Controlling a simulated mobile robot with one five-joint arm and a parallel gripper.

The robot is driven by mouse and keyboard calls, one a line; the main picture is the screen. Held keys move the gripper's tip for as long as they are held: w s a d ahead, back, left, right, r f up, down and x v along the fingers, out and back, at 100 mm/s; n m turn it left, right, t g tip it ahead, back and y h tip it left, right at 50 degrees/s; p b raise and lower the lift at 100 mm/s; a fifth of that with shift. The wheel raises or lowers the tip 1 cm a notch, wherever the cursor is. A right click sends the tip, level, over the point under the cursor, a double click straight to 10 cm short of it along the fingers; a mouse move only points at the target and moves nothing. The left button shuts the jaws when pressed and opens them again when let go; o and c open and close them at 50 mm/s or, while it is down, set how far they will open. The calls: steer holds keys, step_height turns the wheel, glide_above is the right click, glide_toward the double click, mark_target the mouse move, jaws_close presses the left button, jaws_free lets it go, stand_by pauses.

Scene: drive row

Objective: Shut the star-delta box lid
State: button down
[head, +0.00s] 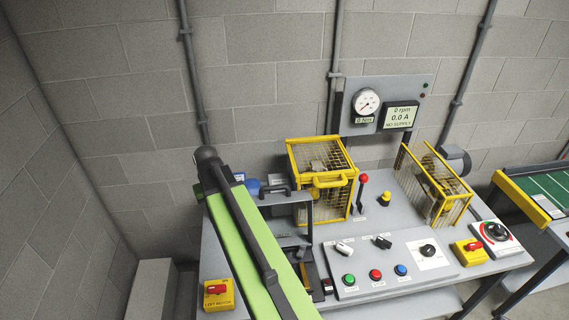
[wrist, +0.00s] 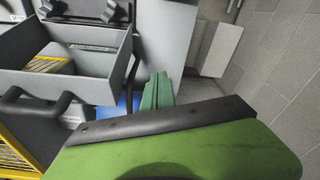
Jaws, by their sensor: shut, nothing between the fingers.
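My gripper (wrist: 165,121), green with a black edge, fills the bottom of the wrist view. It is shut and holds nothing. It is apart from the box in that view; the exact distance is unclear. In the head view my green arm covers the bench's left end.
A yellow mesh guard (head: 322,182) stands right of the box, beside a red-knobbed lever (head: 360,190). A second yellow guard (head: 435,185) is farther right. A control panel (head: 385,262) lies in front. A block wall (head: 270,95) closes the back. A blue part (head: 252,187) sits near my arm.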

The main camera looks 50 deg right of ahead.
steer(key=s+d+r+m+p, duration=0.1)
steer(key=s+d+r+p, duration=0.2)
steer(key=d, duration=0.6)
steer(key=s+d+r+m+h+p, duration=0.15)
steer(key=d+r, duration=0.25)
steer(key=d, duration=0.5)
steer(key=s+d+r+m+p, duration=0.2)
steer(key=s+d+r+p, duration=0.15)
steer(key=d, duration=0.55)
step_height(320, 180, down, 11)
steer(key=w+b, duration=0.2)
steer(key=b, duration=1)
steer(key=shift+t, duration=0.3)
steer(key=s+a+r+p, duration=0.2)
steer(key=s, duration=0.1)
steer(key=shift+d, duration=0.1)
steer(key=shift+w, duration=0.1)
